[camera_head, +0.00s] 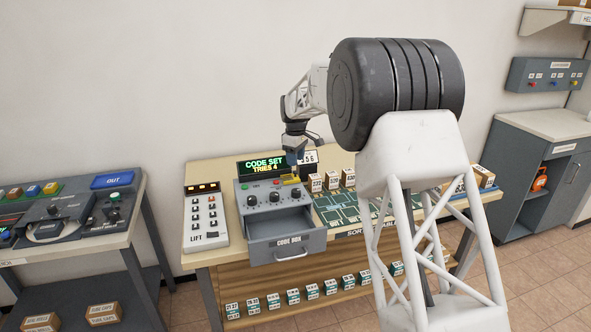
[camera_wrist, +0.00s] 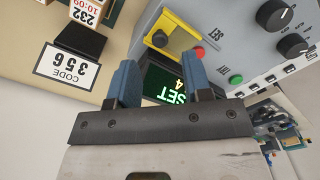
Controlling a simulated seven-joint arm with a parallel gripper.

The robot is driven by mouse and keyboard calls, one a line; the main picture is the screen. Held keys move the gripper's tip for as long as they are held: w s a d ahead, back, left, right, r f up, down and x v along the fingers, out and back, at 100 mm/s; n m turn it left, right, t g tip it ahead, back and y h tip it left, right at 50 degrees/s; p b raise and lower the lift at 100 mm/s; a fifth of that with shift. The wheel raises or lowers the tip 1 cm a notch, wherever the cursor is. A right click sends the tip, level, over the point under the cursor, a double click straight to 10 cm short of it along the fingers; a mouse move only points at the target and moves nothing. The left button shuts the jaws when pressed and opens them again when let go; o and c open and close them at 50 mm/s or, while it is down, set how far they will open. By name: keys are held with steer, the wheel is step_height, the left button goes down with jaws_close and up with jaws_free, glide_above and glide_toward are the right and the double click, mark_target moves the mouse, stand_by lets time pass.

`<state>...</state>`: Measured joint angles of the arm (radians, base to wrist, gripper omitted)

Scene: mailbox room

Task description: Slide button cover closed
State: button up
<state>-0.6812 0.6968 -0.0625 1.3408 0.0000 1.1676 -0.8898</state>
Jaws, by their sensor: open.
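The grey code box (camera_head: 275,199) stands on the table, with knobs and small buttons on its top panel. The yellow button cover (camera_head: 291,181) is at the panel's back right; in the wrist view the yellow piece (camera_wrist: 166,20) is near the top, beyond my fingertips. In the head view my gripper (camera_head: 293,160) hangs just behind and above the cover.
A screen (camera_head: 263,164) reading "CODE SET TRIES 4" stands behind the box. The drawer (camera_head: 287,235) juts open at the front. A code card (camera_wrist: 67,67) reads 356. The lift panel (camera_head: 206,216) is left; small parcels (camera_head: 332,180) and a sorting board are right.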

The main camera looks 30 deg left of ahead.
mark_target(290, 176)
steer(key=shift+f, duration=2.3)
steer(key=shift+c, duration=0.3)
jaws_close()
